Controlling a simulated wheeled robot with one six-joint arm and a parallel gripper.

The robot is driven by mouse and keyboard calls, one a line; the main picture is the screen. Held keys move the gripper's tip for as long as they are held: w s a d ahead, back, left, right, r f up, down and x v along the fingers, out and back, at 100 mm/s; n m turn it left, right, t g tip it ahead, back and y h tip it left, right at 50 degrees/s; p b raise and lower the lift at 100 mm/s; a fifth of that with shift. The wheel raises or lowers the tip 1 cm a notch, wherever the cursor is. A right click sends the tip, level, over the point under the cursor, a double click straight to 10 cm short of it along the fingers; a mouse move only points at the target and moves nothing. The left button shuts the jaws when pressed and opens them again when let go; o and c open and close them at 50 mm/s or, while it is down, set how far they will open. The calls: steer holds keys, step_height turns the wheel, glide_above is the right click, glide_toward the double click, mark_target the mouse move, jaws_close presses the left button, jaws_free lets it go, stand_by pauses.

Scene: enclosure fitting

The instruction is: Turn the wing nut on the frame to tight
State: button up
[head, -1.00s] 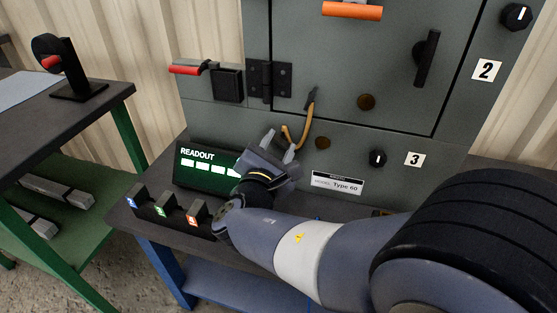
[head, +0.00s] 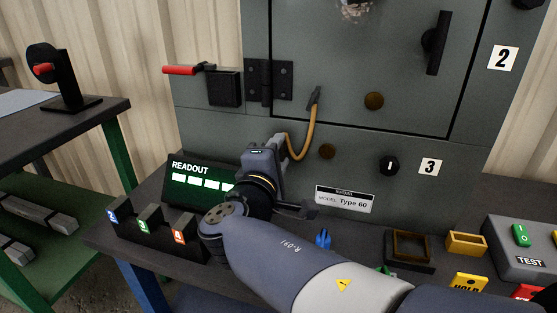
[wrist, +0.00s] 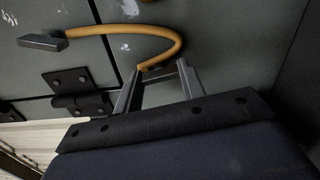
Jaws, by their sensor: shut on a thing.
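The grey enclosure (head: 220,128) fills the upper middle of the head view.
The readout box (head: 200,183) with several lit bars is close beside my gripper. A row of numbered blocks (head: 150,220) stands in front. A black hinge (head: 268,80) and a red-handled switch (head: 222,85) are to the left. A TEST box (head: 520,248) stands at right.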

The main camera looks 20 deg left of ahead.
steer(key=shift+m, duration=0.6)
steer(key=o, duration=1)
steer(key=s+d+p, duration=0.1)
steer(key=s+p, duration=0.2)
steer(key=s, duration=0.7)
steer(key=shift+s, duration=0.35)
steer(key=shift+d, duration=0.1)
